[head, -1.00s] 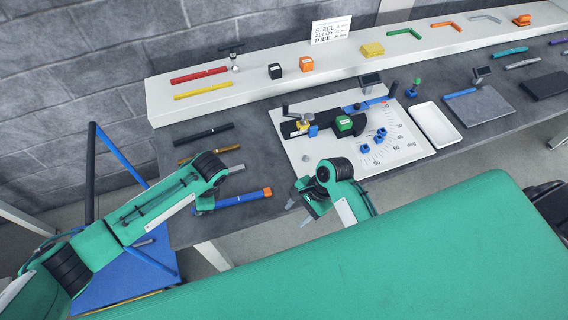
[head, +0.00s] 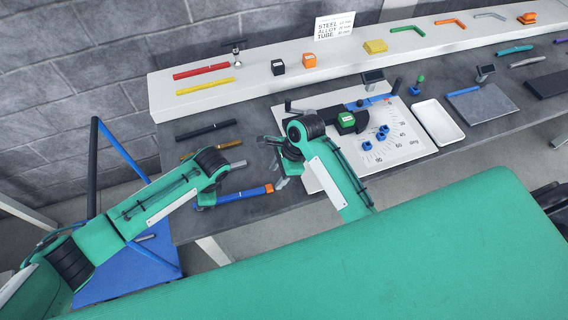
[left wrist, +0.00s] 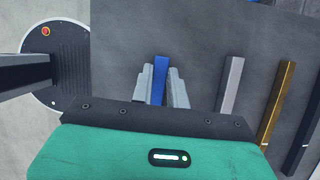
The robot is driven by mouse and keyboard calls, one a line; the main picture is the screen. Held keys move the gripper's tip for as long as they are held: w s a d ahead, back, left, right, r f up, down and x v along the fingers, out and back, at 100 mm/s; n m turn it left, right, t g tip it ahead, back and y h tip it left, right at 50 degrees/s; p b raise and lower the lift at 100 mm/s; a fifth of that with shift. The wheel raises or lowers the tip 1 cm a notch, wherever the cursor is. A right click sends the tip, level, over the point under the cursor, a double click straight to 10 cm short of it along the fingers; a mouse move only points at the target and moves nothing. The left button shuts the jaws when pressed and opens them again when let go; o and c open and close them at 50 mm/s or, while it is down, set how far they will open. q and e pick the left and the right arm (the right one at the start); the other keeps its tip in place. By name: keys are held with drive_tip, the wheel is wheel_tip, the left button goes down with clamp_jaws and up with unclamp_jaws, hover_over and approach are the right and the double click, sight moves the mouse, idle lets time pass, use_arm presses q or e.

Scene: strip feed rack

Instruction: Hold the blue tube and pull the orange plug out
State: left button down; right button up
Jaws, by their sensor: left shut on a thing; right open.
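The blue tube (head: 240,196) lies level near the front edge of the bench, with the orange plug (head: 269,188) at its right end. My left gripper (head: 205,199) is at the tube's left end. In the left wrist view, my left gripper's fingers (left wrist: 160,88) are shut on the blue tube (left wrist: 160,72), one on each side. My right gripper (head: 275,165) is open and empty, pointing left. Its nearer finger is close to the plug; I cannot tell whether they touch. The plug is not seen in the left wrist view.
A grey bar (left wrist: 230,86), a brown bar (left wrist: 277,105) and a black bar (head: 206,131) lie beyond the tube. A white angle board (head: 405,150) with a green-topped fixture and blue pegs is to the right, then a white tray (head: 438,138). A raised white shelf (head: 225,95) runs behind.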

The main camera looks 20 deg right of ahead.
sight(270, 186)
drive_tip(key=x, duration=0.6)
drive_tip(key=shift+d, duration=0.1)
drive_tip(key=c, duration=1.1)
